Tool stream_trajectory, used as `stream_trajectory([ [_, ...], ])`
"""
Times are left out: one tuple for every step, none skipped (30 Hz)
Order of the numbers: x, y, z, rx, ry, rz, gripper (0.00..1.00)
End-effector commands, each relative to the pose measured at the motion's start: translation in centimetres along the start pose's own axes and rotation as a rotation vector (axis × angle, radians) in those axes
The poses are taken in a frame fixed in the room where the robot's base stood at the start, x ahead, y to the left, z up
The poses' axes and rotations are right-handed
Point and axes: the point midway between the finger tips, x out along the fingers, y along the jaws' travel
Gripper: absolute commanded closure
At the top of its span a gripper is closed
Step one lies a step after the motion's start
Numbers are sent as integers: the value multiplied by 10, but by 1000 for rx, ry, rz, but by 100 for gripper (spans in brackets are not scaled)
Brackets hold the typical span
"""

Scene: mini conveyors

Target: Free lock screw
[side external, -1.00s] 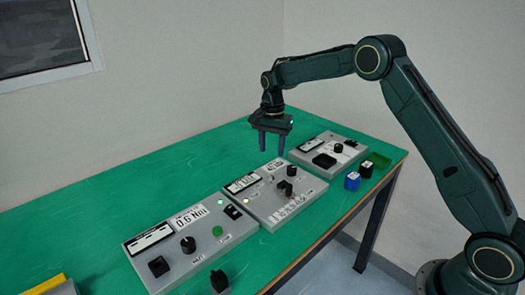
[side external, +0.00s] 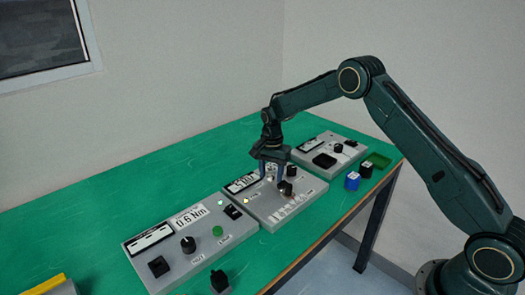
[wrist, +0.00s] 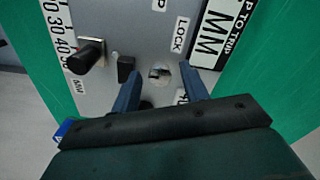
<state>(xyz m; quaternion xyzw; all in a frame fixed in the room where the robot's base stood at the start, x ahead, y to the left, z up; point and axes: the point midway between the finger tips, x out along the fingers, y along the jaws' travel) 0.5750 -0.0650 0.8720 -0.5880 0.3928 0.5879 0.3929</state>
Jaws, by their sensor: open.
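The lock screw (wrist: 160,72) shows in the wrist view as a round silver head with a dark slot, set in the grey panel (wrist: 105,20) near the LOCK label (wrist: 180,35). My gripper (wrist: 161,78) is open, with one blue-grey finger on each side of the screw in that view. I cannot tell whether the fingers touch it. In the side view my gripper (side external: 271,180) points down low over the middle panel (side external: 300,203), and its fingers largely hide the screw there.
Beside the screw are a small black block (wrist: 126,68) and a black knob (wrist: 90,55) near a number scale. Other panels stand to the front left (side external: 170,265) and behind (side external: 335,160).

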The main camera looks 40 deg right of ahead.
Motion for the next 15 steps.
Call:
stream_trajectory([
  [0, 0, 0, 0, 0, 0, 55],
  [0, 0, 0, 0, 0, 0, 55],
  [0, 0, 0, 0, 0, 0, 55],
  [0, 0, 0, 0, 0, 0, 57],
  [0, 0, 0, 0, 0, 0, 63],
  [0, 0, 0, 0, 0, 0, 71],
  [0, 0, 0, 0, 0, 0, 77],
  [0, 0, 0, 0, 0, 0, 83],
  [0, 0, 0, 0, 0, 0, 91],
  [0, 0, 0, 0, 0, 0, 97],
  [0, 0, 0, 0, 0, 0, 100],
  [0, 0, 0, 0, 0, 0, 100],
  [0, 0, 0, 0, 0, 0, 100],
  [0, 0, 0, -1, 0, 0, 100],
  [0, 0, 0, -2, 0, 0, 100],
])
